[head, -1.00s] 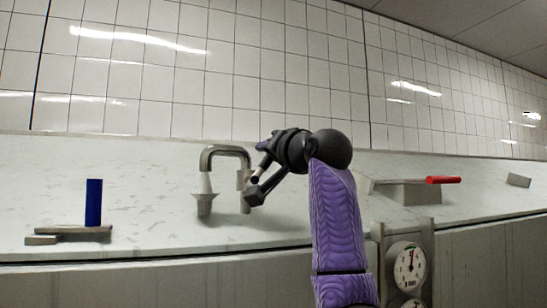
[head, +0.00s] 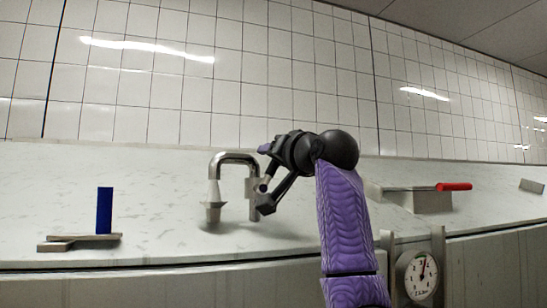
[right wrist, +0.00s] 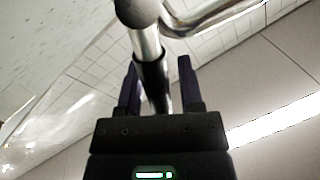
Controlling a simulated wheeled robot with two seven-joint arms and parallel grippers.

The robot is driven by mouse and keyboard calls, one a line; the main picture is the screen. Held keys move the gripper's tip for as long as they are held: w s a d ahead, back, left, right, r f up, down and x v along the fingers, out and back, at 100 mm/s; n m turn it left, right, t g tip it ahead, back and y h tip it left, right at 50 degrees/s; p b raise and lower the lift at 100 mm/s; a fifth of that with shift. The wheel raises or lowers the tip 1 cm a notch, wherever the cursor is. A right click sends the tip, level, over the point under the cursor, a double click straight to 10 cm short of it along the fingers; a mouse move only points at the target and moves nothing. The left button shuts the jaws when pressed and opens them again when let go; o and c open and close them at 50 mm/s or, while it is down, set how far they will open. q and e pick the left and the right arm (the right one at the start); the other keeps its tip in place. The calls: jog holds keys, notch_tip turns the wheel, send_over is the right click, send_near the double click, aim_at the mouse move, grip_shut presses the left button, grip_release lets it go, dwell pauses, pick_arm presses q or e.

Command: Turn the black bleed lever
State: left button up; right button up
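A bent metal pipe (head: 236,158) stands on the pale counter, its right leg beside my right gripper (head: 264,178). The gripper's fingers point left toward that leg, on the end of the purple-sleeved arm. In the right wrist view, a rod with a shiny metal part and a black part (right wrist: 157,80) runs between the fingers of my right gripper (right wrist: 158,85). Gaps show on both sides of it, so the gripper is open around it. This black part looks like the bleed lever; in the head view it is mostly hidden by the gripper. My left gripper is not in view.
A blue upright handle (head: 104,210) stands on a flat metal piece at left. A red handle (head: 454,186) sits on a metal block (head: 420,200) at right. A round dial gauge (head: 418,276) is on the front below. The counter between blue handle and pipe is clear.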

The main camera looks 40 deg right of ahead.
jog(key=shift+o, duration=0.5)
pick_arm(q)
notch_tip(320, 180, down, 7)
jog(key=b, duration=0.6)
jog(key=shift+b, duration=0.4)
pick_arm(e)
jog(key=s+a+f, duration=0.1)
jog(key=s, duration=0.8)
jog(key=shift+s+a, duration=0.15)
jog(key=shift+s, duration=0.2)
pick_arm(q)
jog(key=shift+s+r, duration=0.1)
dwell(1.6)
